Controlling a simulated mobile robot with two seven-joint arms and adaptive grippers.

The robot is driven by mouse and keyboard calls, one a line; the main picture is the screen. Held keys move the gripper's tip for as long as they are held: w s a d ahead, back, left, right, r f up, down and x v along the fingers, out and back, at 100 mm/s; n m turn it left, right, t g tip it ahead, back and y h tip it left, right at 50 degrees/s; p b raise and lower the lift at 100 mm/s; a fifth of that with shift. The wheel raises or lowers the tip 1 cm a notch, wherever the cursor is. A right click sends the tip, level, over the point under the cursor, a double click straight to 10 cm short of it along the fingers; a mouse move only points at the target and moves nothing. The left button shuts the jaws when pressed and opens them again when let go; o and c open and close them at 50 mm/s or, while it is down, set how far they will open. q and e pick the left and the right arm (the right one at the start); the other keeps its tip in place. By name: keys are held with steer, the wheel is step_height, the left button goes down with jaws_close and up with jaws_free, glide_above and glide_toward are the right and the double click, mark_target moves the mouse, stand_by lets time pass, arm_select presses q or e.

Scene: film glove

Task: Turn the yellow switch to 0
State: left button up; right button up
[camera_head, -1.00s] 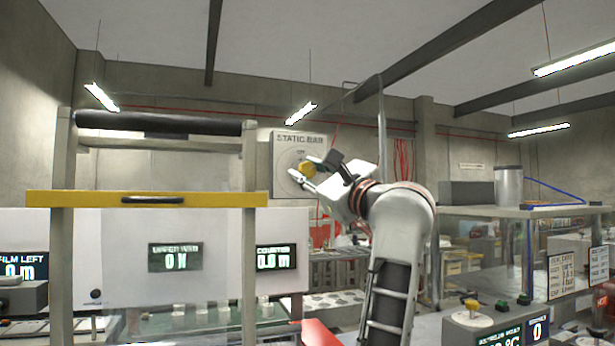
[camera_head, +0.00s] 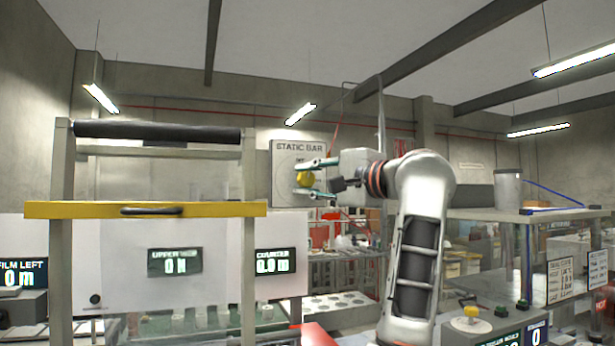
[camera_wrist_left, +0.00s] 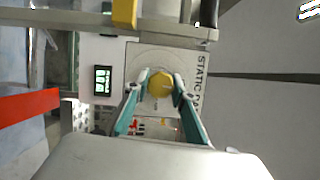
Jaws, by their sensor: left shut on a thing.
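The yellow switch (camera_head: 304,179) is a round knob on a grey panel (camera_head: 285,158) marked STATIC BAR, on the far side of the room in the head view. My left gripper (camera_head: 308,178) has one finger above and one below the knob and is shut on it. In the left wrist view the yellow switch (camera_wrist_left: 160,84) sits between the two teal-padded fingertips of my left gripper (camera_wrist_left: 161,80). The small marks around the knob are too small or too hidden to read, so its setting cannot be told. My right gripper is not in view.
A frame with a yellow crossbar (camera_head: 90,210) and a dark roller (camera_head: 155,131) stands left of the panel. A counter display (camera_head: 275,260) is below the panel. A bench (camera_head: 480,214) with a metal cylinder (camera_head: 508,188) stands to the right. A second yellow knob (camera_head: 471,311) is at lower right.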

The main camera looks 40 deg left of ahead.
arm_select(q)
steer(key=shift+n, duration=0.6)
steer(key=o, duration=1.1)
steer(key=shift+d, duration=0.1)
steer(key=d, duration=0.8)
steer(key=s+d, duration=0.1)
steer(key=d, duration=0.2)
steer(key=shift+d, duration=0.4)
steer(key=shift+h, duration=0.3)
